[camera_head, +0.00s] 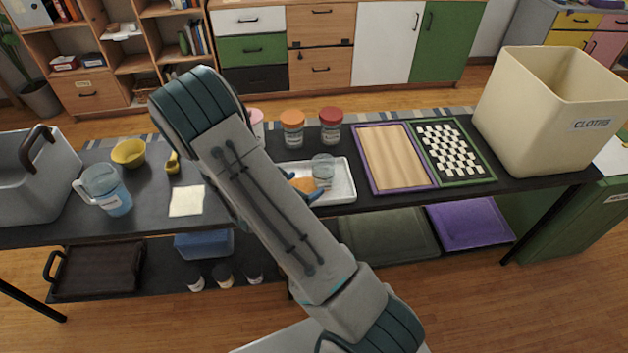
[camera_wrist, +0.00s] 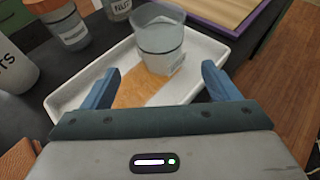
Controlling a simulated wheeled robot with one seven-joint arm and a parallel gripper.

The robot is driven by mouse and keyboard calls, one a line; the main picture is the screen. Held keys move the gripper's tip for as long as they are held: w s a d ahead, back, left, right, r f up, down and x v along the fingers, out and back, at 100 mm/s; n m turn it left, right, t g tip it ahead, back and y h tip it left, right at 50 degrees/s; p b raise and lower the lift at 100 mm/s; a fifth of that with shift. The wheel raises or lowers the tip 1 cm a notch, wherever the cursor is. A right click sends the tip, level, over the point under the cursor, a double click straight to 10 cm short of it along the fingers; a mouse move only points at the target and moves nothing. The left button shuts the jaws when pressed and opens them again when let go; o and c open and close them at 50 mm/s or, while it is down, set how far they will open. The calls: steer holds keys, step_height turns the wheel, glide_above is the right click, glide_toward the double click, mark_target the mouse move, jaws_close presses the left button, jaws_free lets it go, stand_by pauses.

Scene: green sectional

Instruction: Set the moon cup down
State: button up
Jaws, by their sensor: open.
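A clear cup (camera_head: 322,171) stands upright on a white tray (camera_head: 343,190) on the dark table. I take it to be the moon cup, though no moon mark can be made out. In the wrist view the cup (camera_wrist: 160,42) stands on the tray (camera_wrist: 205,50), partly over an orange-brown patch (camera_wrist: 143,88). My gripper (camera_wrist: 160,85) is open, its blue fingers spread to either side in front of the cup with a gap to each. In the head view my arm hides most of the gripper and the tray's left part.
Jars with orange (camera_head: 292,128) and red (camera_head: 331,125) lids stand behind the tray. A purple-framed board (camera_head: 393,158) lies to its right, then a checkered board (camera_head: 452,150) and a cream bin (camera_head: 550,110). A pitcher (camera_head: 105,190) and cloth (camera_head: 187,201) are at left.

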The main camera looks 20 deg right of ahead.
steer(key=s+r+m+g+y, duration=0.3)
steer(key=s+r+m+g, duration=0.3)
steer(key=s+r+m, duration=0.75)
steer(key=s+a+r+m+t+y, duration=0.2)
steer(key=s+a+r+m+y, duration=0.5)
steer(key=r+m, duration=0.3)
steer(key=shift+s+a+t+y, duration=0.35)
steer(key=shift+s+y, duration=0.4)
steer(key=shift+y, duration=0.15)
